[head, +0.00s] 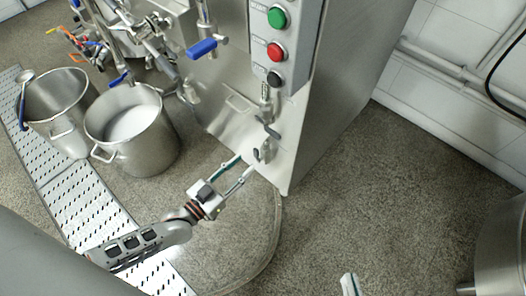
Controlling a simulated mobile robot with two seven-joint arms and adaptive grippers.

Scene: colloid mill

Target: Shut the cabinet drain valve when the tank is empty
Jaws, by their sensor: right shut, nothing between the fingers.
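The steel cabinet (222,75) stands at the upper middle. Small fittings with dark levers sit low on its front near the corner: an upper lever (269,130) and a lower lever (257,155). I cannot tell for sure which is the drain valve or whether it is shut. My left gripper (234,166) is open and empty, its two fingers pointing up toward the lower lever, apparently just short of it. My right gripper (350,280) shows only its fingertips at the bottom edge, closed and empty. The tank's inside is not clearly identifiable.
A steel pot with white contents (130,122) and another pot (55,95) stand at left by a perforated floor grate (85,215). Blue-handled valves (201,47) hang above. A clear hose (272,245) curves over the floor. A steel vessel (503,250) stands at right. Floor between is clear.

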